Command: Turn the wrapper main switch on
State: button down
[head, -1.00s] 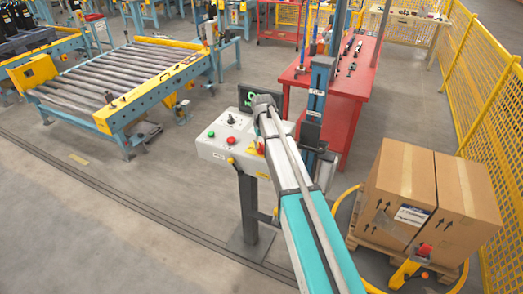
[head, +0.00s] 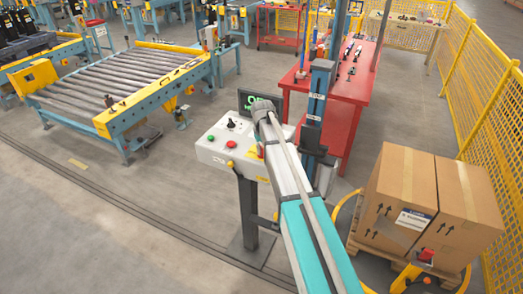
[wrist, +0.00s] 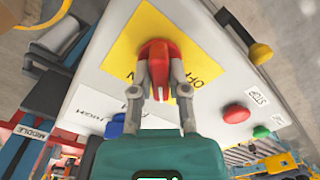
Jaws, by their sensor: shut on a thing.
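The main switch (wrist: 157,62) is a red handle on a yellow plate (wrist: 118,48) in the wrist view. The plate carries the word OFF to the right of the handle; another label at its left is partly hidden. My gripper (wrist: 161,82) has a finger on each side of the red handle and is shut on it. In the head view, the light grey control box (head: 225,148) stands on a dark post. My arm covers its right part, and only a sliver of red shows there.
Cartons on a pallet (head: 352,245) are at the right; a roller conveyor (head: 122,82) is at the left.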

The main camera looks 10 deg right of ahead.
jog(key=shift+m, duration=0.3)
jog(key=m, duration=0.3)
jog(key=shift+m, duration=0.4)
jog(key=m, duration=0.4)
dwell(0.4)
jog(key=c, duration=0.6)
grip_release()
jog(key=shift+n, duration=0.3)
